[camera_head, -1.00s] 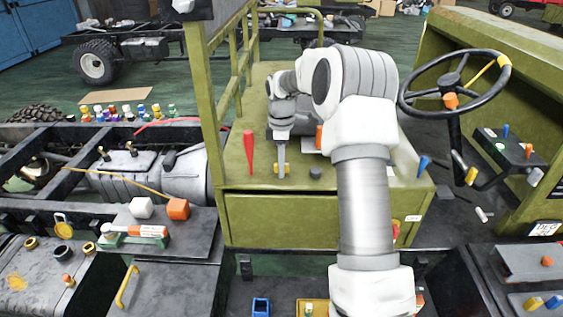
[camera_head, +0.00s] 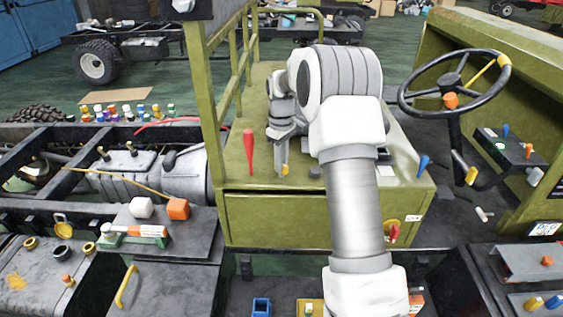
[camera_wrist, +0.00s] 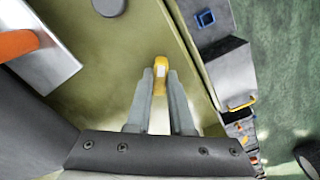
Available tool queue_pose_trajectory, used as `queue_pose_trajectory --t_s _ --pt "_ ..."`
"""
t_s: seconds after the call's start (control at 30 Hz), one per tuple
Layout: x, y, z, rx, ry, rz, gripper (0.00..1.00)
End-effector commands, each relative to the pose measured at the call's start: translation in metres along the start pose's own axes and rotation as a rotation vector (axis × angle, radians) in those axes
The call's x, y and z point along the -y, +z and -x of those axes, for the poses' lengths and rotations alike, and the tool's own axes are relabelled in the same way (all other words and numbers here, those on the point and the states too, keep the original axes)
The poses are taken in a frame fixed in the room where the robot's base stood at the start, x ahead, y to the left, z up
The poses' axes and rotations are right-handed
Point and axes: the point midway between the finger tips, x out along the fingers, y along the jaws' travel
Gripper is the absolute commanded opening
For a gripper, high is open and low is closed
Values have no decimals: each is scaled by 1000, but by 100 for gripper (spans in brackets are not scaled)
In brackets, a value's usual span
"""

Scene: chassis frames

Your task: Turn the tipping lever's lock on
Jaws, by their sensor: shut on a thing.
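A small yellow piece (camera_head: 285,170) stands at the front of the green deck; in the wrist view it is a yellow tab (camera_wrist: 160,62) with a white face. I take it for the lever's lock, though no label shows. My gripper (camera_head: 284,163) points down over it. In the wrist view the fingertips (camera_wrist: 160,76) are on either side of the tab, shut on it. A red lever (camera_head: 249,150) stands upright just left of my gripper. Which lever the tab belongs to cannot be told.
A dark round knob (camera_head: 315,172) sits right of my gripper. A blue lever (camera_head: 422,165) is near the deck's right corner. In the wrist view an orange handle (camera_wrist: 16,43) lies over a silver plate (camera_wrist: 45,70). A green post (camera_head: 207,100) rises at left.

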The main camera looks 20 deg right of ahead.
Motion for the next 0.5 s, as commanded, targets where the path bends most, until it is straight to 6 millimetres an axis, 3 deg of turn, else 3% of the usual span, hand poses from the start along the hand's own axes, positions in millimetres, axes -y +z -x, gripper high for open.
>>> queue_pose_trajectory --t_s 0.5 --pt "0 0 1 -1 1 -488 0"
